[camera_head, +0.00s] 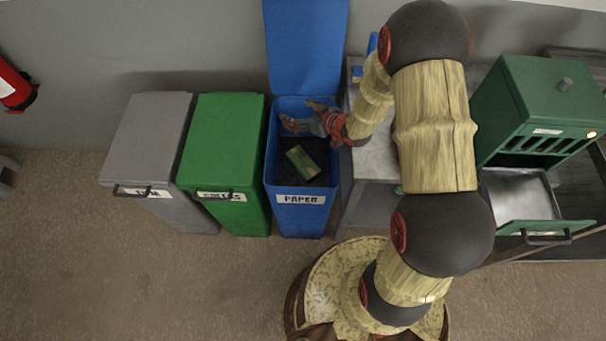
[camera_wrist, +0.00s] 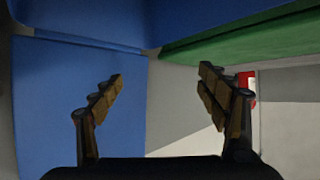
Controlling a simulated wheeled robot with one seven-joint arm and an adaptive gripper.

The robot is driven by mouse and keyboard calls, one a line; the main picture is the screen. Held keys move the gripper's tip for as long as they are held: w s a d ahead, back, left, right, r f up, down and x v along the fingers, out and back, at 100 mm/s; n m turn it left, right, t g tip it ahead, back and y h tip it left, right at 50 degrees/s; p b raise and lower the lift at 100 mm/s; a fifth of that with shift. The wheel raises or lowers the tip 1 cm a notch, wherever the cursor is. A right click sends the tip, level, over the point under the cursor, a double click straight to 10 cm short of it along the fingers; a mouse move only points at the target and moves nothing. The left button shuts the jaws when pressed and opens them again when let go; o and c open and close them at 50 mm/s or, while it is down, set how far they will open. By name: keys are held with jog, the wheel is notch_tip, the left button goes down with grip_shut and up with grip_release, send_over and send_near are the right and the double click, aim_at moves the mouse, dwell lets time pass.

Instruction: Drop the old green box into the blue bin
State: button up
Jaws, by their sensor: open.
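The blue bin (camera_head: 301,216) stands with its lid up against the wall and bears a label reading PAPER. The old green box (camera_head: 303,162) lies tilted inside it, below my gripper and apart from it. My gripper (camera_head: 283,117) is over the bin's opening, towards its back. It is open, and in the wrist view its two fingers (camera_wrist: 165,85) are spread with nothing between them. The blue bin also shows in the wrist view (camera_wrist: 75,105), at the left. The green box does not show there.
A green bin (camera_head: 225,150) and a grey bin (camera_head: 150,135), both with lids shut, stand left of the blue bin. A grey table (camera_head: 372,160) is close on its right. A green cabinet (camera_head: 535,100) with an open drawer is further right. The floor in front is clear.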

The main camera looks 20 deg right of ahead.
jog(key=v, duration=1.2)
dwell(0.3)
